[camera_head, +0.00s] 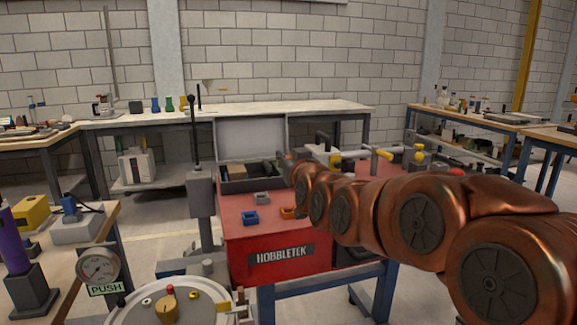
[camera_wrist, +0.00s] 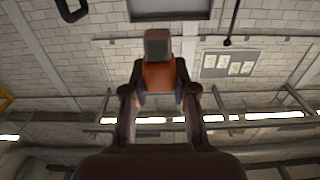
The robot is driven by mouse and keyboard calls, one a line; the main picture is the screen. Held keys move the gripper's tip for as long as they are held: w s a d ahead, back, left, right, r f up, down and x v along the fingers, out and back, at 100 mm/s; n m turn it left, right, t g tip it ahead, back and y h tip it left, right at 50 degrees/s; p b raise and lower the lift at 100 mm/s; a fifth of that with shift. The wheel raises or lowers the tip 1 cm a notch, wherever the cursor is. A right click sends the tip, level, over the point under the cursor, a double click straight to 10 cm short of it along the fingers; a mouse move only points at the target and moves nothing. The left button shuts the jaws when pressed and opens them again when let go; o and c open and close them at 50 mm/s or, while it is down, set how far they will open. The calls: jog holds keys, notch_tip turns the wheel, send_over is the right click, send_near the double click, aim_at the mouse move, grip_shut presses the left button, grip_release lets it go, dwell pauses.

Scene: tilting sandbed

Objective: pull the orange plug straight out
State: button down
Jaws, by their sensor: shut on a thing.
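In the wrist view my gripper (camera_wrist: 159,84) is shut on the orange plug (camera_wrist: 160,76), one finger on each side of its body. A dark grey block (camera_wrist: 158,44) shows at the plug's far end; I cannot tell whether it is part of the plug or something it sits in. In the head view my copper-coloured arm reaches from the right over the red HOBBLETEK bench (camera_head: 262,240). The gripper end is small there and mostly hidden by the arm, and the plug cannot be made out in it.
Small blue (camera_head: 250,218), grey (camera_head: 262,198) and orange (camera_head: 288,212) pieces lie on the red bench top. A dark tray (camera_head: 240,185) stands at its back. A grey post with a lever (camera_head: 201,190) rises at its left. A round gauge (camera_head: 98,267) is at front left.

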jog(key=shift+r, duration=0.35)
jog(key=shift+r, duration=0.1)
jog(key=shift+r+p, duration=0.3)
jog(key=shift+r, duration=0.45)
jog(key=shift+r, duration=0.75)
jog(key=w+d+b, duration=0.1)
jog(key=d+b, duration=0.1)
jog(key=d, duration=0.6)
jog(key=shift+w+b, duration=0.3)
jog(key=shift+b, duration=0.05)
dwell(0.5)
jog(key=shift+a, duration=0.1)
